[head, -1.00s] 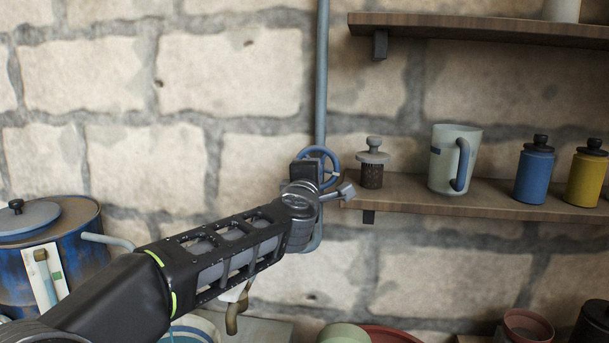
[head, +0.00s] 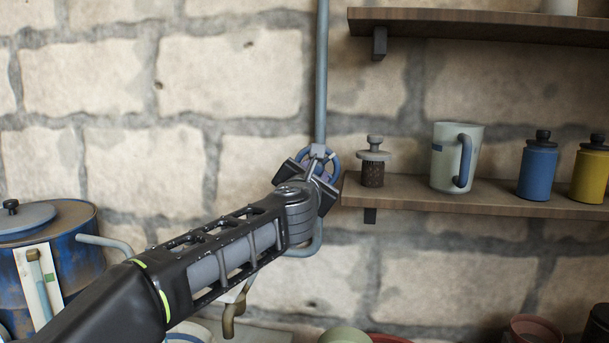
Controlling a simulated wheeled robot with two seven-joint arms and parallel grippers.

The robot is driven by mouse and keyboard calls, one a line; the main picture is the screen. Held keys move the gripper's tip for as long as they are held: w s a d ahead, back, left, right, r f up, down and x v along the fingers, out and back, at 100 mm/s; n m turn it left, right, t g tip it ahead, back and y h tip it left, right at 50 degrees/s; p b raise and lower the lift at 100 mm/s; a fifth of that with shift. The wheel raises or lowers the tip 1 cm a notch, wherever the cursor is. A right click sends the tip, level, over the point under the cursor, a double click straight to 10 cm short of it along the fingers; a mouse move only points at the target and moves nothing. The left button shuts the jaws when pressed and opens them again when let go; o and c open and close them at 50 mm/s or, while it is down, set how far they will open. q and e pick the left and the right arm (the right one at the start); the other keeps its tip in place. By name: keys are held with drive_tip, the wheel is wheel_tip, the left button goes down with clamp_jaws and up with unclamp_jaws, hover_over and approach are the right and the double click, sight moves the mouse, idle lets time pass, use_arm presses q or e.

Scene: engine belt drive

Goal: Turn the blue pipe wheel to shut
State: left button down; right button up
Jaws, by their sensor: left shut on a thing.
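The blue pipe wheel (head: 333,158) sits on the grey vertical pipe (head: 321,75) against the stone wall, just left of the lower shelf. My left arm reaches up from the lower left, and my left gripper (head: 318,163) is at the wheel, shut on it. The gripper covers much of the wheel, so the exact contact and the wheel's hub are hidden. My right gripper does not show.
The lower shelf (head: 480,190) holds a grey-lidded jar (head: 373,165), a pale mug (head: 443,155), a blue canister (head: 538,170) and a yellow canister (head: 590,172). A blue pot (head: 80,258) stands at left. A brass tap (head: 230,320) hangs below my arm.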

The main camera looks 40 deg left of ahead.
use_arm(q)
drive_tip(key=n+b, duration=0.1)
drive_tip(key=n, duration=0.2)
drive_tip(key=n+b, duration=0.2)
drive_tip(key=n, duration=0.1)
drive_tip(key=n+b, duration=0.1)
drive_tip(key=n, duration=0.2)
drive_tip(key=shift+s+r+n, duration=0.1)
drive_tip(key=shift+r+n, duration=0.2)
idle(0.3)
drive_tip(key=c, duration=1.4)
unclamp_jaws()
drive_tip(key=o, duration=0.3)
drive_tip(key=shift+f, duration=0.15)
drive_tip(key=v, duration=0.8)
drive_tip(key=shift+b, duration=0.45)
